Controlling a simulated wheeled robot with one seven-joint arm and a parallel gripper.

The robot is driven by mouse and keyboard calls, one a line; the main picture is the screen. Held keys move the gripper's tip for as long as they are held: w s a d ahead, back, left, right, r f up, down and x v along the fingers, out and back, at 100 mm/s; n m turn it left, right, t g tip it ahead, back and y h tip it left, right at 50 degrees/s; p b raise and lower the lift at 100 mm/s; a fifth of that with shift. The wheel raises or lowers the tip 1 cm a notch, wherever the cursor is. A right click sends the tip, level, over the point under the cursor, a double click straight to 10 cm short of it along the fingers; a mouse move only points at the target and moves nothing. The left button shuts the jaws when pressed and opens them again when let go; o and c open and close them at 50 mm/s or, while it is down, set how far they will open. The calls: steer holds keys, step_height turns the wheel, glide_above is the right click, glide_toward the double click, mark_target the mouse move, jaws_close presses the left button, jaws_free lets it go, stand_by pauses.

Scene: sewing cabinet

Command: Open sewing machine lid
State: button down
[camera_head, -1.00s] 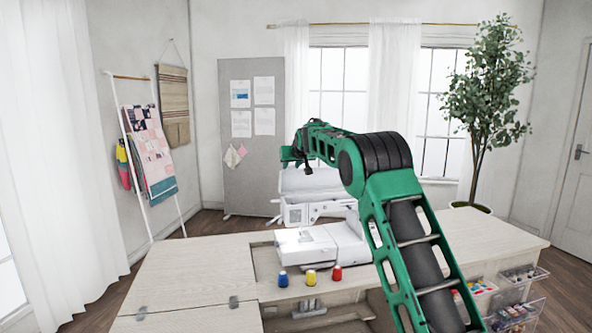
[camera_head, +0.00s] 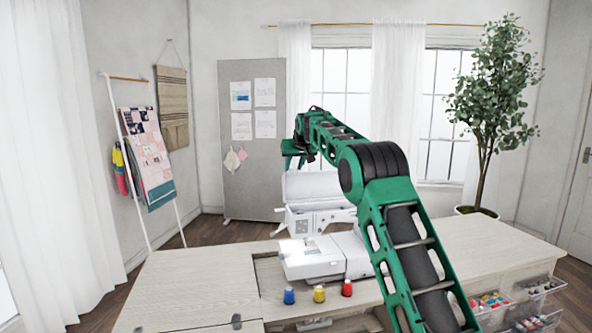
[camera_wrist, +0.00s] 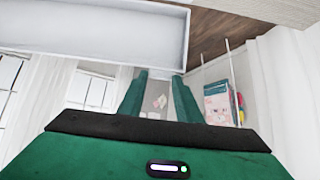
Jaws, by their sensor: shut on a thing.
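The white sewing machine (camera_head: 327,250) stands in the cabinet's recess. Its lid (camera_head: 314,186) is raised, with its hollow inner side facing the head camera. In the wrist view the lid (camera_wrist: 90,38) fills the upper left as a shallow white tray. My gripper (camera_head: 292,160) is at the lid's top left edge in the head view. In the wrist view the green fingers of my gripper (camera_wrist: 160,78) reach to the lid's rim and are shut on it.
The wooden cabinet top (camera_head: 205,280) is mostly clear. Blue (camera_head: 289,296), yellow (camera_head: 319,294) and red (camera_head: 347,288) thread spools stand in front of the machine. Clear drawers (camera_head: 525,300) stick out at the right. A grey pin board (camera_head: 250,180) stands behind.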

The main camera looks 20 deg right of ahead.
steer(key=shift+w+a+r, duration=0.2)
steer(key=shift+w+r, duration=0.2)
steer(key=shift+r, duration=0.2)
steer(key=shift+d, duration=0.1)
steer(key=c, duration=1.3)
jaws_free()
steer(key=shift+s+r, duration=0.1)
steer(key=shift+g, duration=0.3)
steer(key=shift+v, duration=4.95)
steer(key=shift+s+d, duration=0.1)
